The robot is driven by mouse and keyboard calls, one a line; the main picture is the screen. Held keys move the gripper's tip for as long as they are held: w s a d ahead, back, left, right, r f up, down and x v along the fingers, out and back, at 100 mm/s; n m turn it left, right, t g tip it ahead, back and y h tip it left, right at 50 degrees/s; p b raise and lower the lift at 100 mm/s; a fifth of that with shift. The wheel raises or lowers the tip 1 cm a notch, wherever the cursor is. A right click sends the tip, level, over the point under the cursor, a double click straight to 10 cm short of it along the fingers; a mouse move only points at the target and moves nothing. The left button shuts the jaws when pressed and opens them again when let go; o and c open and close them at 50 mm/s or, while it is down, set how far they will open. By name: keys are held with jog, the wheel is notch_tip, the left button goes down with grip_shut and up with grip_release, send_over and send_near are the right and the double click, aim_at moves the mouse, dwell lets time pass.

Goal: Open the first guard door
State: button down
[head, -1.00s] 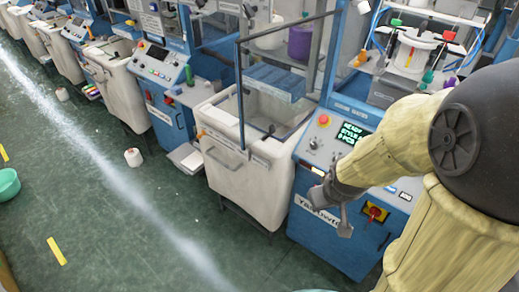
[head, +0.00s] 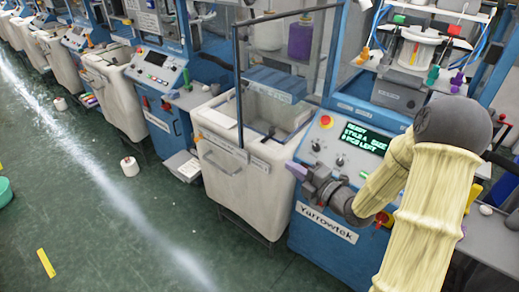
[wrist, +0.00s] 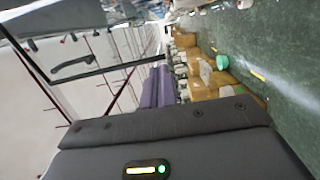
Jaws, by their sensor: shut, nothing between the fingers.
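The nearest machine's guard door (head: 238,85) is a clear panel in a thin dark frame, above a white bin in the head view. It appears closed, though its lower edge is hard to make out. A bar handle (head: 222,160) shows low on the pale front, left of my gripper. I cannot tell whether it belongs to the door or the bin. My gripper (head: 293,169) is shut and empty, with purple fingertips pointing left beside the bin's right edge. It is apart from the handle. In the wrist view the fingers (wrist: 156,88) are together, and a dark handle (wrist: 82,66) shows left of them.
The blue control cabinet (head: 325,215) with a lit display (head: 362,138) stands close under my wrist. The white bin (head: 240,185) juts out. Similar machines line up to the left. A white cone (head: 130,166) stands on the otherwise mostly clear green floor.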

jog(key=shift+a, duration=0.1)
jog(key=p, duration=0.6)
send_near(253, 140)
jog(key=x, duration=0.6)
jog(key=shift+a+r, duration=0.1)
jog(key=shift+a, duration=0.1)
jog(key=shift+w+a, duration=0.2)
jog(key=shift+w, duration=0.05)
